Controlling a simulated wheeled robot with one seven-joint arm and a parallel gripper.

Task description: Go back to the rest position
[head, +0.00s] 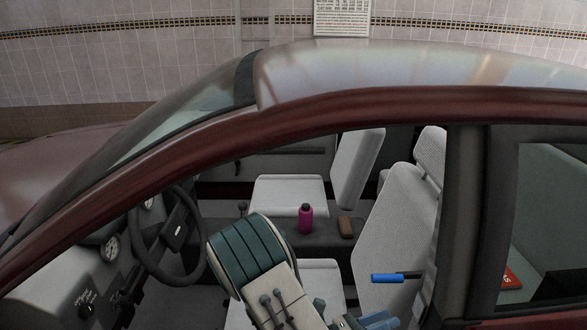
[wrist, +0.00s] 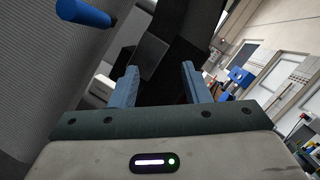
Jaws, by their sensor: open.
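My gripper (wrist: 158,68) is open, with its two blue fingers apart and nothing between them in the wrist view. In the head view my arm reaches in through the car's side opening. Part of my blue gripper (head: 377,321) shows at the bottom edge, and the rest is cut off. A blue handle (head: 387,278) on a dark rod stands out beside the front seat, above my gripper in the picture. The blue handle also shows at the upper left of the wrist view (wrist: 83,12), apart from the fingers.
The dark red car frame (head: 330,100) arches over my arm. A steering wheel (head: 180,235) is left of it. A light front seat (head: 395,225) stands to its right. A magenta bottle (head: 305,219) and a brown object (head: 345,227) sit between the seats.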

